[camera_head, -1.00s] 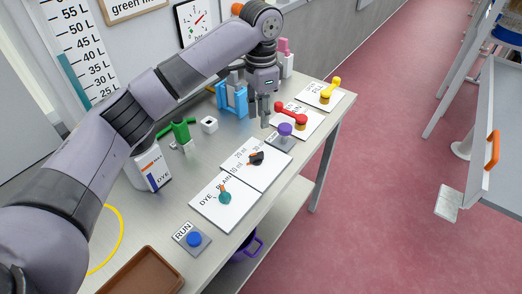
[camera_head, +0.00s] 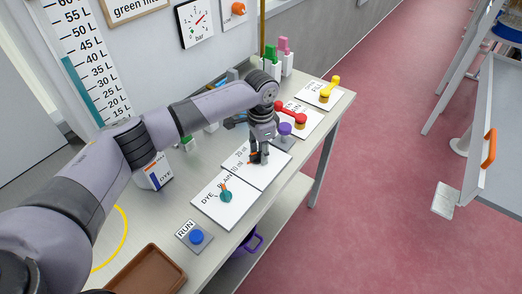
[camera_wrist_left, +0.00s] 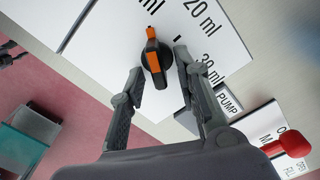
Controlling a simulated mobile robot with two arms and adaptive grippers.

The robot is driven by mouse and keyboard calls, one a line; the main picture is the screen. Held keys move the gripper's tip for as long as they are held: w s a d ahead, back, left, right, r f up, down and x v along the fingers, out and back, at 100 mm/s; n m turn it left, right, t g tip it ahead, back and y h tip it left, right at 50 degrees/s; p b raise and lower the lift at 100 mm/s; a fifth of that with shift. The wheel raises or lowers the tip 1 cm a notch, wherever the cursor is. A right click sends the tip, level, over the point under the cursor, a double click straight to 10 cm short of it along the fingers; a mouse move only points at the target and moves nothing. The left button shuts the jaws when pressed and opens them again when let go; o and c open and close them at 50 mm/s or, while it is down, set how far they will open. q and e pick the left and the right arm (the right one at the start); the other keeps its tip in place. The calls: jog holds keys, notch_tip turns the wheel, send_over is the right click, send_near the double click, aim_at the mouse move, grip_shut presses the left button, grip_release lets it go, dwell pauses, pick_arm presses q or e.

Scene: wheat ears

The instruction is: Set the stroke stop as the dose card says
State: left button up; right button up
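The stroke stop is a black knob with an orange pointer (camera_wrist_left: 153,62), on a white plate (camera_wrist_left: 100,50) with ml marks. In the wrist view the pointer faces the top edge, where part of an "ml" label shows; "20 ml" and "30 ml" are to its right. My left gripper (camera_head: 258,157) is over this knob, which it largely hides in the head view. In the wrist view its fingers (camera_wrist_left: 158,68) are open, one on each side of the knob, without clear contact. No readable dose card shows; a white DYE box (camera_head: 158,172) is partly hidden behind my arm. My right gripper is out of view.
A purple knob (camera_head: 285,128), red handle (camera_head: 293,113) and yellow handle (camera_head: 330,88) lie beyond the gripper. A brown tray (camera_head: 148,257) is at the near end.

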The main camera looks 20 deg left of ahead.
pick_arm(q)
jog(key=shift+c, duration=0.5)
grip_shut()
jog(key=m+p, duration=0.3)
jog(key=shift+s+d+r, duration=0.15)
jog(key=m, duration=0.1)
jog(key=m+p, duration=0.1)
jog(key=m, duration=0.1)
jog(key=m+p, duration=0.1)
jog(key=shift+s+m, duration=0.25)
jog(key=shift+m, duration=0.15)
jog(key=shift+s+m+p, duration=0.2)
jog(key=shift+m+p, duration=0.25)
jog(key=shift+m, duration=1.45)
